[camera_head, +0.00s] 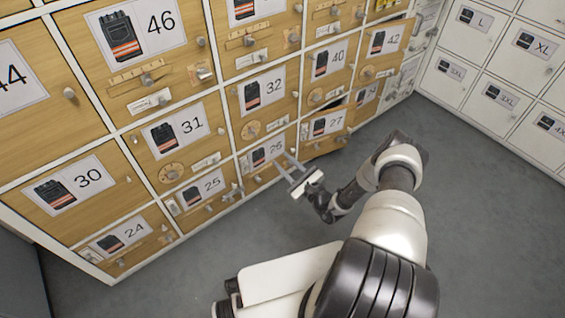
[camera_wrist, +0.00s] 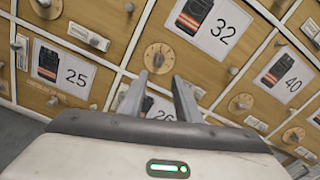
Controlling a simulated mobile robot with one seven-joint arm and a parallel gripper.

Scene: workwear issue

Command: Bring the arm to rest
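My gripper (camera_head: 287,170) is in front of the wooden locker wall, near the door marked 26 (camera_head: 266,152). In the wrist view its two fingers (camera_wrist: 158,92) stand apart with nothing between them, so it is open and empty. The fingers partly cover the 26 label there. I cannot tell for sure whether the fingertips touch the door. My arm reaches forward from the lower right of the head view, with its elbow bent.
Wooden lockers with numbered labels, knobs and latches fill the left. The door marked 27 (camera_head: 322,128) stands slightly ajar, with a dark gap at its top. White lockers with size labels (camera_head: 497,97) stand at the right. Grey floor (camera_head: 480,200) is clear around my arm.

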